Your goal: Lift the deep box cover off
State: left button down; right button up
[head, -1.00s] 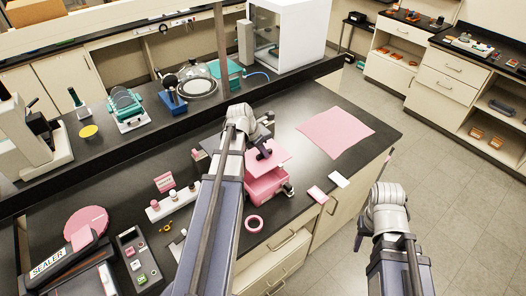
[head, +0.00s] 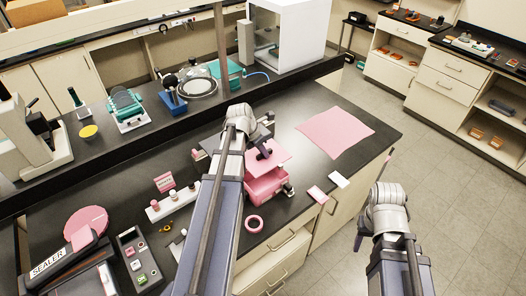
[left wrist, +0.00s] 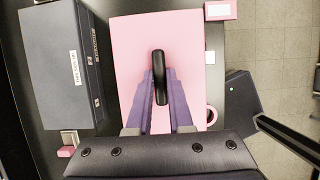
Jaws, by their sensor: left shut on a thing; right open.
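The pink box (head: 266,186) stands near the front edge of the dark bench in the head view. Its flat pink cover (head: 277,158) is over it and looks slightly offset; I cannot tell how far apart they are. In the left wrist view the cover (left wrist: 134,45) is seen from above with a black upright handle (left wrist: 160,65). My left gripper (left wrist: 160,98) has its purple fingers on both sides of this handle, shut on it. My arm hides part of the box and cover. My right gripper (head: 359,241) is open and empty, over the floor right of the bench.
A pink mat (head: 335,131) lies flat behind and right of the box, with clear bench around it. A dark case (left wrist: 62,65) stands left of the cover in the left wrist view.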

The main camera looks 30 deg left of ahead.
pick_arm(q)
jog(key=shift+r, duration=0.1)
jog(key=shift+r+p, duration=2.45)
jog(key=shift+p, duration=0.1)
jog(key=shift+f, duration=0.1)
